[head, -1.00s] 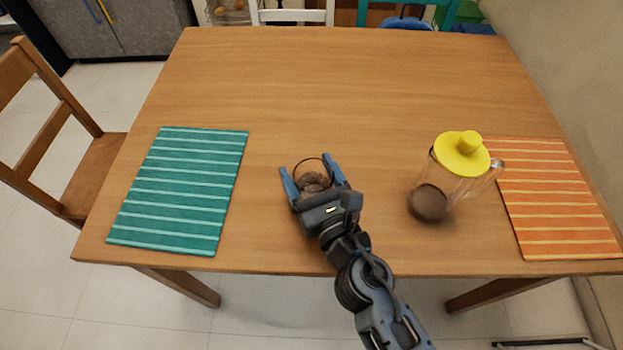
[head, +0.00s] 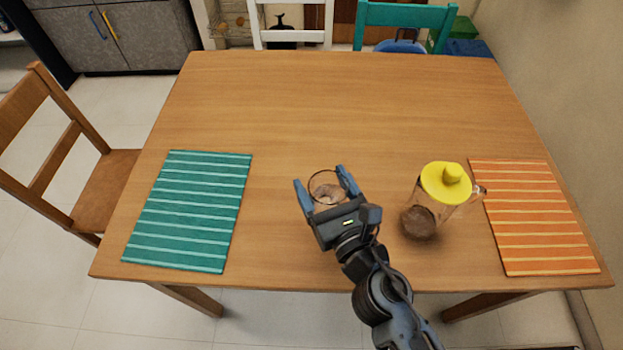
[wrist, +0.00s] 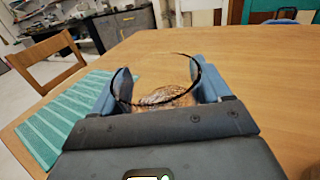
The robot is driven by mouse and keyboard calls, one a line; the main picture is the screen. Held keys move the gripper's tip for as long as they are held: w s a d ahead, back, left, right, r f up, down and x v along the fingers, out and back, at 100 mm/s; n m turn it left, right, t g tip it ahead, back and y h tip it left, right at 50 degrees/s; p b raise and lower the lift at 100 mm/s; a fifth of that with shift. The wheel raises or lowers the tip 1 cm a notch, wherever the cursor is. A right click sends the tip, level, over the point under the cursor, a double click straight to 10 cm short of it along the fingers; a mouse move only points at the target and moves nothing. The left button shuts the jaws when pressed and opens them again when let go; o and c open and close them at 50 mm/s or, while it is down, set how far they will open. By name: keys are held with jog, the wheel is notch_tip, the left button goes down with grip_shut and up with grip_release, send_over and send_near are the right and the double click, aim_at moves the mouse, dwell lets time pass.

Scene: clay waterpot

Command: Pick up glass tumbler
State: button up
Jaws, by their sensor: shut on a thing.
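The glass tumbler (head: 326,192) is clear with a dark rim and stands upright between my gripper's fingers in the head view. My gripper (head: 322,184) is shut on it, one blue finger on each side. In the wrist view the tumbler (wrist: 160,96) shows its round rim between the fingers of my gripper (wrist: 155,88), and its lower part is hidden behind the gripper body. I cannot tell clearly whether its base is apart from the table.
A clear pitcher (head: 440,212) with a yellow lid stands right of my gripper, beside an orange striped placemat (head: 535,225). A teal striped placemat (head: 190,212) lies left. The wooden table (head: 330,100) is clear toward the back. Chairs stand left and behind.

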jog(key=s+d+r+p, duration=0.2)
jog(key=d+r+p, duration=0.2)
jog(key=d, duration=0.4)
jog(key=shift+d+r, duration=0.3)
jog(key=shift+r, duration=0.4)
jog(key=shift+s, duration=0.1)
jog(key=shift+p, duration=0.3)
dwell(0.8)
